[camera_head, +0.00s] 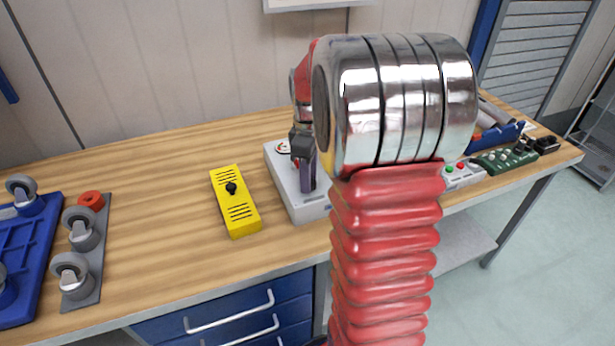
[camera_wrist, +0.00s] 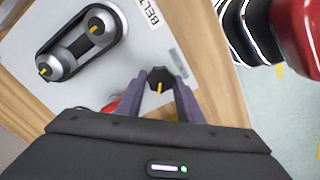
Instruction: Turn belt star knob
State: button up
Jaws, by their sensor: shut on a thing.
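The belt star knob (camera_wrist: 159,74) is black with a yellow mark and sits on a pale grey panel (camera_wrist: 75,88). In the wrist view my gripper (camera_wrist: 161,84) has its two purple fingers on either side of the knob, shut on it. A black belt (camera_wrist: 82,42) runs around two grey pulleys with yellow marks, beside a label reading BELT (camera_wrist: 151,12). In the head view the panel is a grey box (camera_head: 288,198) on the bench, with my gripper (camera_head: 306,182) down at it. My arm hides the box's right part and the knob there.
A yellow slotted box (camera_head: 236,212) with a black knob stands left of the grey box. Casters (camera_head: 76,272) and a blue tray (camera_head: 30,250) lie at the far left. A green board (camera_head: 505,158) and a button box (camera_head: 462,174) are at the right.

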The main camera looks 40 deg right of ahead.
jog(key=shift+w+r+m, duration=0.1)
jog(key=shift+m, duration=0.9)
jog(key=o, duration=1.1)
jog(key=shift+c, duration=0.2)
notch_tip(320, 180, up, 14)
jog(key=shift+f, duration=0.2)
